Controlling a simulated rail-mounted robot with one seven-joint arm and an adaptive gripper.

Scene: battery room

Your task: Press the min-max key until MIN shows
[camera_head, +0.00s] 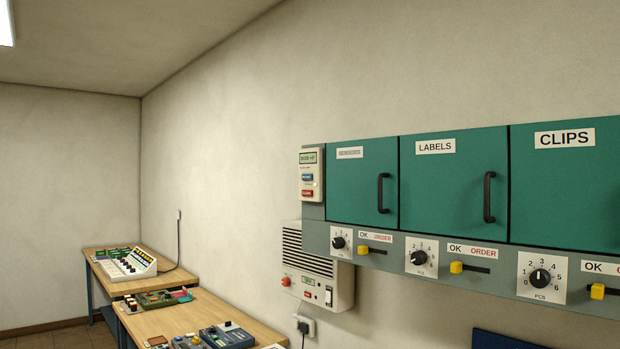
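A small pale wall unit (311,174) is fixed at the left end of the green cabinets. It has a greenish display (308,158), a blue key (307,177) and a red key (307,192) below it. The display text and the key labels are too small to read, so I cannot tell which is the min-max key or whether MIN shows. My gripper is not in view.
Green cabinets (450,185) with black handles line the wall at right, above dials and yellow sliders. Below the unit hangs a louvred box (318,268) with a red knob and switch. Benches (240,325) with devices stand lower left.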

